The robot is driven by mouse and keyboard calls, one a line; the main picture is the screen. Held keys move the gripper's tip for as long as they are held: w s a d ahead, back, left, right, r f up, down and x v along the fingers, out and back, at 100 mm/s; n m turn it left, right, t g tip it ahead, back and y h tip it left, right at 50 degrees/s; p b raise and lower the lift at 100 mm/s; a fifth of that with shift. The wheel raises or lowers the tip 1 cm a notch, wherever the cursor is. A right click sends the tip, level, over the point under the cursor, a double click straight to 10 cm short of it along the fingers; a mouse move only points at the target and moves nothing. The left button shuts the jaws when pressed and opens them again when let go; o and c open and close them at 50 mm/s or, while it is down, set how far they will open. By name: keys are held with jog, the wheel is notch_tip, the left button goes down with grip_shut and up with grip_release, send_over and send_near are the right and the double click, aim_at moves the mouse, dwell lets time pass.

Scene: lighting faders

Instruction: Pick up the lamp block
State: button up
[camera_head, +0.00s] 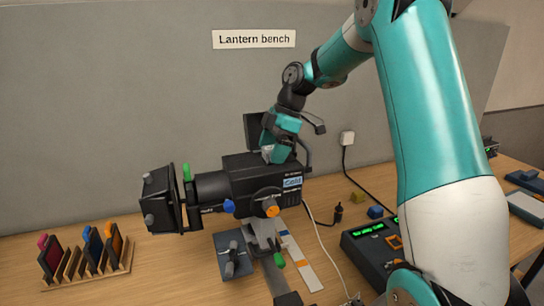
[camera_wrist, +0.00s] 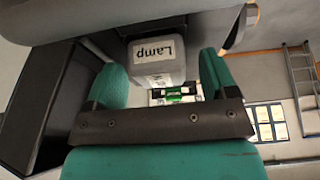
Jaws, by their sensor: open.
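The lamp block (camera_wrist: 158,68) is a pale grey block with a white "Lamp" label, in the upper middle of the wrist view. My gripper (camera_wrist: 162,76) is open, its two teal fingers on either side of the block with visible gaps. I cannot tell how deep the block lies between them. In the head view my gripper (camera_head: 272,145) is at the top rear of the black lantern (camera_head: 262,172). There the block cannot be made out clearly behind the fingers and arm.
A black open cover (camera_head: 254,127) stands behind the lantern. A wooden rack (camera_head: 88,268) of coloured filters is at left. A console (camera_head: 374,248) with a green display is at right.

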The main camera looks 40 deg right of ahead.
aim_at(272, 147)
jog(key=shift+f, duration=0.1)
jog(key=c, duration=0.9)
notch_tip(272, 147, up, 20)
jog(key=p, duration=0.8)
